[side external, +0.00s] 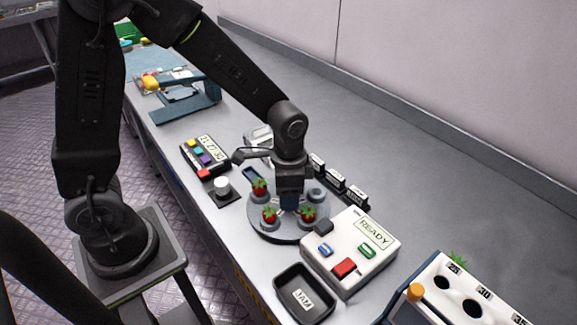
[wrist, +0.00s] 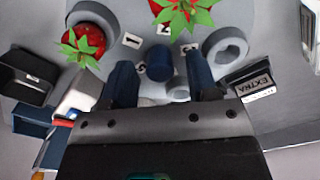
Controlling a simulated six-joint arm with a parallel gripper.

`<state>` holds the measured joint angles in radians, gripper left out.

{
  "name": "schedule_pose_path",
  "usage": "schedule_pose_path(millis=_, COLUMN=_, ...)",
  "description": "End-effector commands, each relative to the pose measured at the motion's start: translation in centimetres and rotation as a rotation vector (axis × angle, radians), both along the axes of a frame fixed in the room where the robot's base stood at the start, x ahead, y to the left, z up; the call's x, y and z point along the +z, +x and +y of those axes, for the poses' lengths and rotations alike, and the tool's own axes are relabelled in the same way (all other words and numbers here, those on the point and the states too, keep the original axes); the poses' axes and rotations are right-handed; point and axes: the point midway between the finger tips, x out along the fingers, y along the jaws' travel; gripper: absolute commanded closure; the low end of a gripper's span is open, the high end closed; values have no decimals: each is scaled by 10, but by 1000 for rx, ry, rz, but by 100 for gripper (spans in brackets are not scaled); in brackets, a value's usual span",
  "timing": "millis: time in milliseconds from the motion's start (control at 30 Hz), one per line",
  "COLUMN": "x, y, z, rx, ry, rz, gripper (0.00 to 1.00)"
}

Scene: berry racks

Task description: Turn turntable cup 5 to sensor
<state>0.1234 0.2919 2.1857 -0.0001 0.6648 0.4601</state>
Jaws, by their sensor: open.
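The grey round turntable (side external: 262,222) lies on the bench under my gripper (side external: 290,206). Strawberries sit in cups on it: one at the back left (side external: 260,187), one at the front left (side external: 269,215), one at the front right (side external: 308,214). A ring-shaped cup (side external: 317,194) at the right looks empty. In the wrist view, my gripper (wrist: 162,70) is open, its fingers on either side of a dark blue central knob (wrist: 159,63). I cannot tell if they touch it. Number labels ring the knob; the 5 (wrist: 140,69) is beside the left finger, its cup largely hidden.
A white box (side external: 340,262) with a READY display (side external: 372,233) and coloured buttons stands close at the right. A black JAM tray (side external: 303,296) is in front. A keypad (side external: 205,155), a white button (side external: 222,186) and small black labelled bins (side external: 335,180) surround the turntable.

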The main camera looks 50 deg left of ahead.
Motion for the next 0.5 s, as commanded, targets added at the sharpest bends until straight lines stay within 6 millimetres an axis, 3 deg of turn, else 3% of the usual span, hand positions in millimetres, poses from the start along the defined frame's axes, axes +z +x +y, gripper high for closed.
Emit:
schedule_pose_path(millis=300, x=71, y=1, z=0, rx=0, ry=-1, rz=-9, gripper=46)
schedule_pose_path(millis=500, x=106, y=1, z=0, rx=0, ry=0, rz=-6, gripper=46)
